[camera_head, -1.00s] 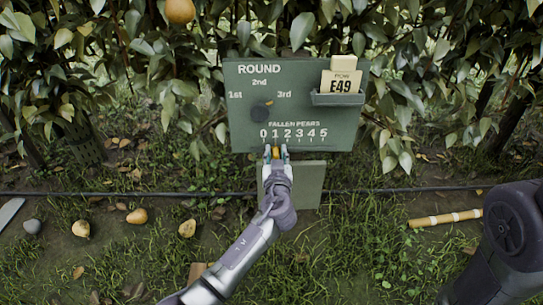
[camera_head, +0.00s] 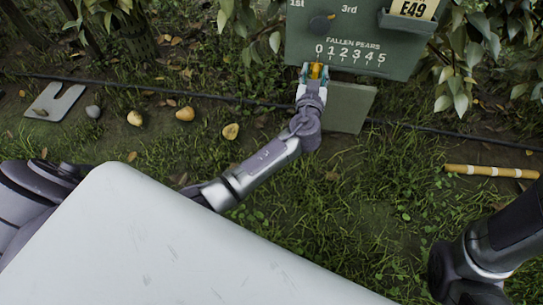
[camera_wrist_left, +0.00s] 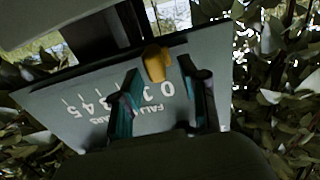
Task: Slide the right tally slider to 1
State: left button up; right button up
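The green tally board (camera_head: 400,62) stands upright at the top of the head view, with a FALLEN PEARS scale (camera_head: 350,53) from 0 to 5. A yellow slider knob (camera_head: 316,71) sits below the scale, near the 0. My left gripper (camera_head: 314,74) is at the board's lower edge, with one finger on each side of the knob. In the left wrist view the knob (camera_wrist_left: 156,63) shows between the parted fingers (camera_wrist_left: 166,104), with gaps beside it; contact cannot be told. The exact slot is hidden. My right arm shows at lower right, its gripper out of view.
A lower panel (camera_head: 348,107) hangs beside my left wrist. A hose (camera_head: 220,97) crosses the ground, with several pears nearby. A banded stick (camera_head: 490,171) lies right.

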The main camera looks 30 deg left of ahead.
pick_arm(q)
jog(key=p+v, duration=0.3)
jog(key=v, duration=0.9)
jog(key=s+a+f+m+g+h+p, duration=0.1)
jog(key=s+f+m+g+p, duration=0.1)
jog(key=s+f+g+p, duration=0.2)
jog(key=s+a+f+m+g+h+p, duration=0.2)
jog(key=s+f+g+p, duration=0.3)
jog(key=s+p, duration=0.6)
jog(key=m+p, duration=0.1)
jog(key=p, duration=0.9)
jog(key=shift+s+f+g, duration=0.25)
jog(key=shift+f+g, duration=0.05)
jog(key=shift+f, duration=0.05)
jog(key=shift+a, duration=0.1)
